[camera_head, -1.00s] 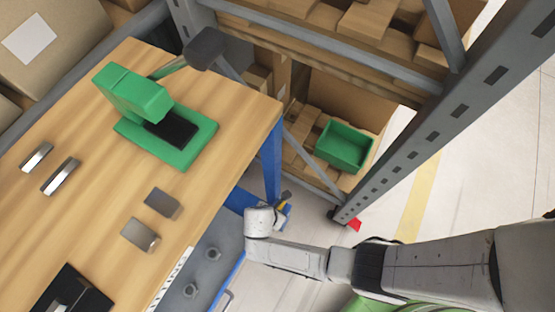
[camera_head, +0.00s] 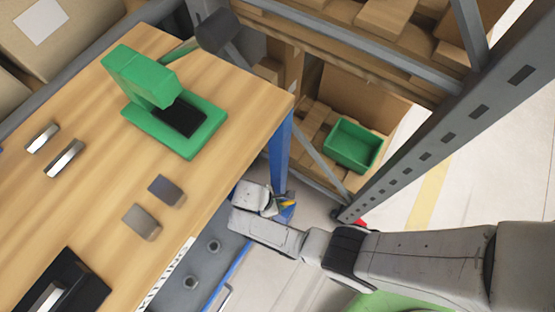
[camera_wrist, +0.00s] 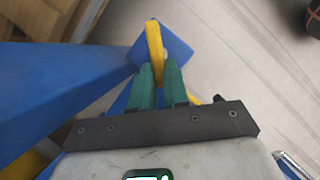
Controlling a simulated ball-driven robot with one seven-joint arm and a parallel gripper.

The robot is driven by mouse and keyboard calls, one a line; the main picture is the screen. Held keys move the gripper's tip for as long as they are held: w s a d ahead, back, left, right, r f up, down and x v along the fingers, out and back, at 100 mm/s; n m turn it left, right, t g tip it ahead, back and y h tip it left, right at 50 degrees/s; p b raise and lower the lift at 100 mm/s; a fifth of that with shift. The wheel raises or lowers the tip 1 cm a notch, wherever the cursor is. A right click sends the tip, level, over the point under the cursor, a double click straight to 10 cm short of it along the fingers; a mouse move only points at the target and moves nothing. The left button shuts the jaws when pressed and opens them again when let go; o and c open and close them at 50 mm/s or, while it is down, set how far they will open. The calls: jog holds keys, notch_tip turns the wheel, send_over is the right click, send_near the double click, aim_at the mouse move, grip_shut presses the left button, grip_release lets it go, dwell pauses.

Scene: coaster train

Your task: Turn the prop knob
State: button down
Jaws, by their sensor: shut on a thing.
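A yellow bar-shaped piece, which I take as the prop knob (camera_wrist: 154,42), stands in front of a blue plate (camera_wrist: 178,50) in the wrist view. The green fingertips of my gripper (camera_wrist: 160,74) lie on either side of its near end and are shut on it. In the head view, my gripper (camera_head: 277,204) is low beside the blue bench leg (camera_head: 280,155), with a bit of yellow showing at its tip. The fingers themselves are mostly hidden there by the wrist.
The wooden bench (camera_head: 95,130) carries a green press (camera_head: 165,105), several metal blocks and a black fixture (camera_head: 75,280). A grey rack (camera_head: 455,125) with a green bin (camera_head: 352,145) stands behind my arm. In the wrist view, a blue beam (camera_wrist: 60,85) runs close along the left.

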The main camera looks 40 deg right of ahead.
dwell(0.4)
jog(key=c, duration=1.1)
grip_release()
jog(key=shift+r, duration=0.1)
jog(key=p+v, duration=0.4)
jog(key=v, duration=0.6)
jog(key=shift+w+r, duration=0.15)
jog(key=shift+r, duration=0.15)
